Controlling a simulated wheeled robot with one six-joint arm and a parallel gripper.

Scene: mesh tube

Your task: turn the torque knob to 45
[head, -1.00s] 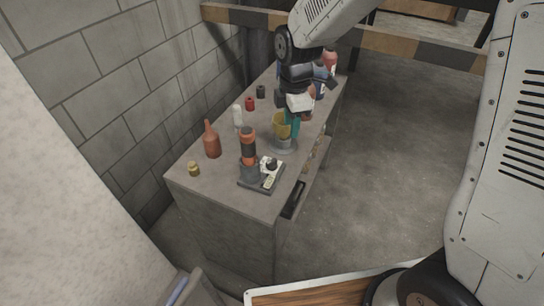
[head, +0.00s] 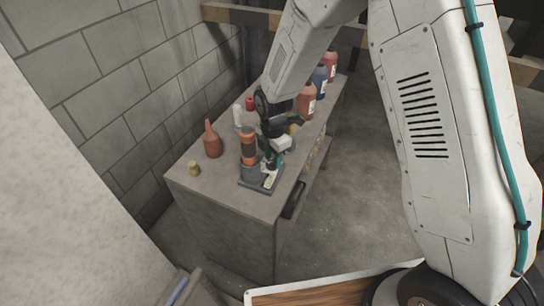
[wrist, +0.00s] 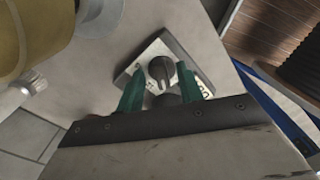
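The torque knob (wrist: 161,70) is a dark round knob with a pale pointer mark, set on a white dial plate (wrist: 146,58) in the wrist view. The teal fingers of my gripper (wrist: 162,80) are open, one on each side of the knob, with visible gaps. I cannot tell how high the tips are above the plate. In the head view my gripper (head: 273,160) is over the device (head: 263,184) on the bench's near end and hides the knob. The scale's numbers are too small to read.
An orange and black cylinder (head: 249,150) stands close left of my gripper on the bench (head: 215,193). A yellow container (wrist: 28,35) is near the gripper. Several bottles stand at the back.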

